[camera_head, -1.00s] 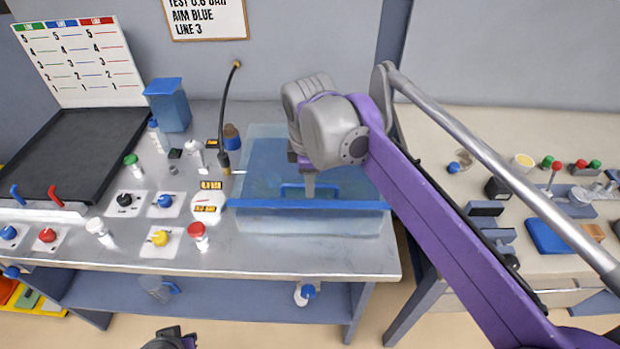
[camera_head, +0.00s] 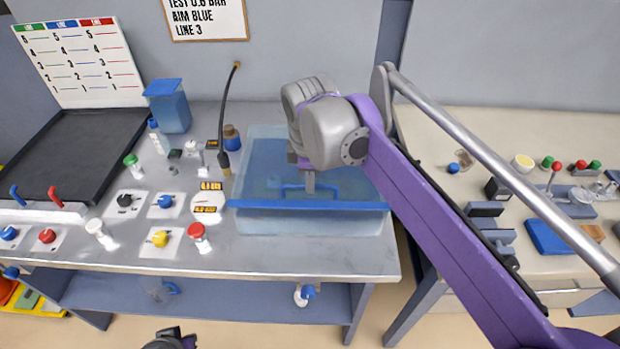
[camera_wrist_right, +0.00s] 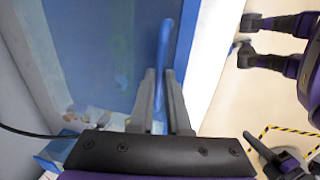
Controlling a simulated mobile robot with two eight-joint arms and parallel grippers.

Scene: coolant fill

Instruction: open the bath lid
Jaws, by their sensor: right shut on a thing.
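The bath (camera_head: 310,222) is a clear-walled tank on the metal bench, with a blue lid (camera_head: 262,160) lying across its top. A brighter blue strip (camera_head: 255,205) runs along the front edge. My right gripper (camera_head: 309,188) reaches down from above and is shut on the blue lid handle (camera_head: 290,187) near that front edge. In the right wrist view, the two grey fingers (camera_wrist_right: 160,85) sit on either side of the handle (camera_wrist_right: 164,45), with the lid (camera_wrist_right: 95,50) beside it. Part of my left gripper (camera_head: 172,340) shows at the bottom edge; its fingers are unclear.
A dark hose (camera_head: 224,120) stands left of the bath. Several knobs and valves, including a red-capped one (camera_head: 198,238), occupy the bench's left side. A blue bin (camera_head: 168,105) stands at the back. Bare metal (camera_head: 300,258) lies in front of the bath. A second table (camera_head: 450,120) is on the right.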

